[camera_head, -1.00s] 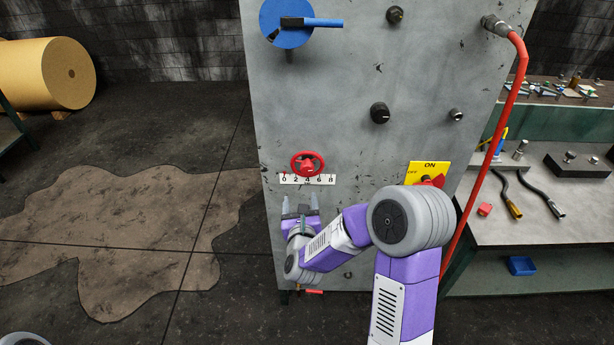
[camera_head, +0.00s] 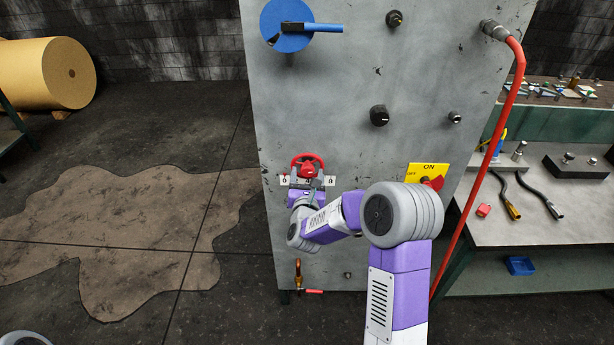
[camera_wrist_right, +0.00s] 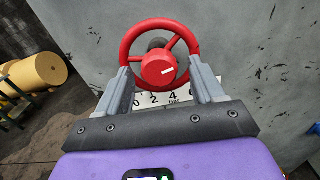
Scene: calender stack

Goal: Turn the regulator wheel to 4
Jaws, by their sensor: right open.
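The red regulator wheel (camera_head: 307,166) is on the grey panel, above a white number scale (camera_head: 284,181). The scale (camera_wrist_right: 146,99) shows partly between the fingers, with a 2, a 4 and "bar" readable. My right gripper (camera_head: 307,172) is open at the wheel's lower part. In the right wrist view its two fingers (camera_wrist_right: 163,80) stand at the left and right of the lower rim; I cannot tell whether they touch it. My left gripper is not in view.
A red hose (camera_head: 515,95) runs down the right side. A workbench (camera_head: 530,225) stands at the right.

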